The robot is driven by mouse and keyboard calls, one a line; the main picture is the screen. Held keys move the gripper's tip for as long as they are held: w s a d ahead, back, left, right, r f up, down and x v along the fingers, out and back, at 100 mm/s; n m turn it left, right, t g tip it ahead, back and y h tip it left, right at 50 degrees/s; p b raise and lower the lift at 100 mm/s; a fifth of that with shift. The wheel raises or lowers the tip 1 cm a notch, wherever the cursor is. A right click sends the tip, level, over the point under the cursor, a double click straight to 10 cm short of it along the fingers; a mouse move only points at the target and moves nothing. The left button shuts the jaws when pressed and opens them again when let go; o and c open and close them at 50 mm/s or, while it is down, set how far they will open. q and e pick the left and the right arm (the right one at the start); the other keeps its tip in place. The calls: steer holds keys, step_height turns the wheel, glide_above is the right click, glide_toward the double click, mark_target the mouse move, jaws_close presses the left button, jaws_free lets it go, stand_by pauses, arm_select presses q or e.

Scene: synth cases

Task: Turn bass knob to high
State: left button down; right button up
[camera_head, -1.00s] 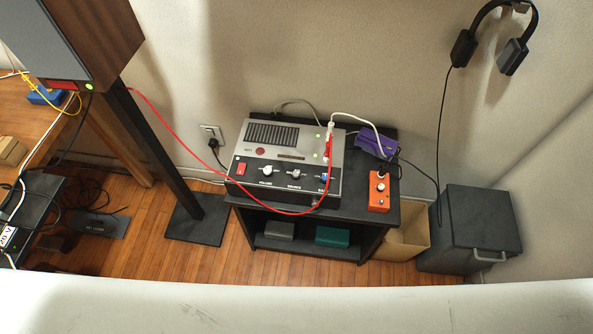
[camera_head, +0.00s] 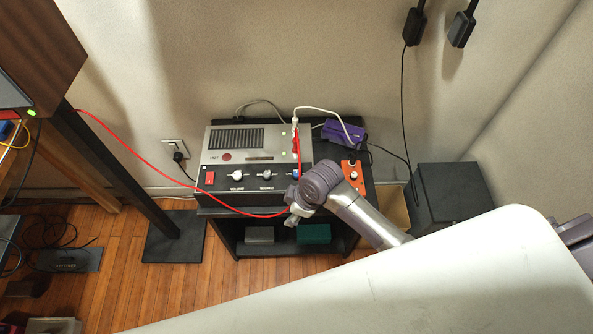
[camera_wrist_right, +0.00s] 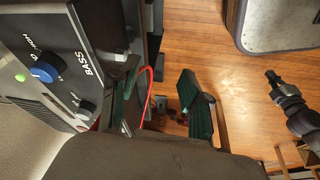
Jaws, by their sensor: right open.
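The grey and black amplifier (camera_head: 217,158) stands on a black stand. Its blue bass knob (camera_head: 294,174) is at the right end of the front row, partly hidden by the red cable and my arm. In the right wrist view the blue knob (camera_wrist_right: 47,69) shows clearly at the left, beside the BASS lettering. My right gripper (camera_head: 296,207) is just in front of and below the knob. In the right wrist view the gripper (camera_wrist_right: 160,103) has its dark fingers apart, clear of the knob. My left gripper (camera_wrist_right: 274,79) shows small at the right; its jaws are unclear.
A red cable (camera_head: 262,215) loops across the amplifier's front, close to my right gripper. An orange pedal (camera_head: 354,171) and a purple item (camera_head: 345,131) are on the stand's right side. A green box (camera_head: 314,233) sits on the lower shelf. A dark bin (camera_head: 462,195) stands at right.

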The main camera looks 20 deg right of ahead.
mark_target(297, 173)
steer(key=w+d+r+n+g+h, duration=0.1)
steer(key=w+d+r+n, duration=0.1)
steer(key=w+r+n, duration=0.45)
steer(key=w+d+r+n+g+h, duration=0.15)
steer(key=w+r+n, duration=0.25)
steer(key=r+n, duration=0.4)
steer(key=shift+m, duration=0.45)
steer(key=f, duration=1.2)
steer(key=shift+s+d+b, duration=0.2)
steer(key=shift+d+b, duration=0.1)
steer(key=shift+b, duration=0.1)
jaws_close()
